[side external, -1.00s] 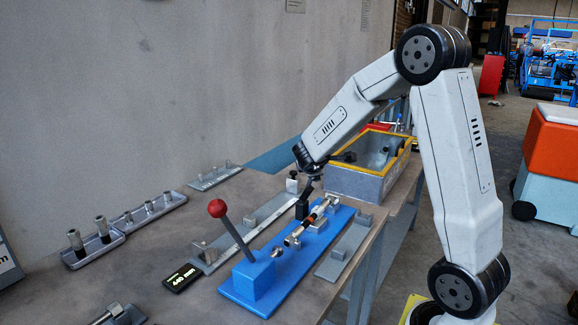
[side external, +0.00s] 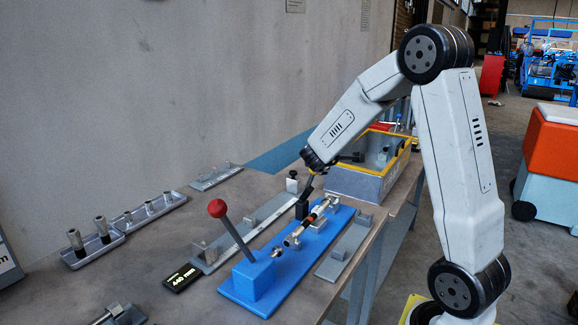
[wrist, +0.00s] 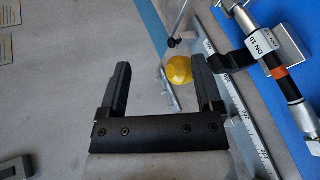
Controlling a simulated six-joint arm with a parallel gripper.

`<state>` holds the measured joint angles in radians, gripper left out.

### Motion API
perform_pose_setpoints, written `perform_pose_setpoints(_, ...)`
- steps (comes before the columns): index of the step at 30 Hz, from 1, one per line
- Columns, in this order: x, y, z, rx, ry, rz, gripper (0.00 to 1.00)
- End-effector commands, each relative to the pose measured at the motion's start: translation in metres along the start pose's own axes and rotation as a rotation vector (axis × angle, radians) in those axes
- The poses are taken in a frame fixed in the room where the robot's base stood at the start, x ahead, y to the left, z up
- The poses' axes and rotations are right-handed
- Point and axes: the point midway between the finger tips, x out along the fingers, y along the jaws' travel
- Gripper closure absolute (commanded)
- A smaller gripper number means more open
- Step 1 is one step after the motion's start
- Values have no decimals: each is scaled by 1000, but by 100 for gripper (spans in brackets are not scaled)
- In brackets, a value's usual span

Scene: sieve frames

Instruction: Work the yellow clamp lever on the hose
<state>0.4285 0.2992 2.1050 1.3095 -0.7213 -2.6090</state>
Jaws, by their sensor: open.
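A round yellow knob (wrist: 178,70) shows in the wrist view, between the fingers of my gripper (wrist: 160,66) and closer to the right finger. The gripper is open, and I cannot tell whether a finger touches the knob. The knob's lever arm is hidden or not clear. The hose (wrist: 268,50), a silvery piece with a "DN 10" label and an orange band, lies over a blue base to the right of the gripper.
A red-knobbed lever (side external: 218,209) stands at the near end of the blue base. A ruled rail (wrist: 245,120) runs beside the base. A yellow-rimmed grey bin (side external: 350,183) stands behind. Trays with metal fittings (side external: 96,246) are at left; bare bench lies between.

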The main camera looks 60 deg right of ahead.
Motion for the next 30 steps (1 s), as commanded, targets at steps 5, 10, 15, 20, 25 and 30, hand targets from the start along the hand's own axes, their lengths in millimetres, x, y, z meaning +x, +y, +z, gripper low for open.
perform_pose_setpoints(5,16,10,18,82,-22,99,16)
perform_pose_setpoints(10,28,21,32,169,-9,203,16)
perform_pose_setpoints(15,38,32,43,263,41,305,16)
perform_pose_setpoints(20,46,39,49,354,123,386,16)
perform_pose_setpoints(25,51,43,52,454,241,445,16)
perform_pose_setpoints(30,53,43,53,555,384,469,16)
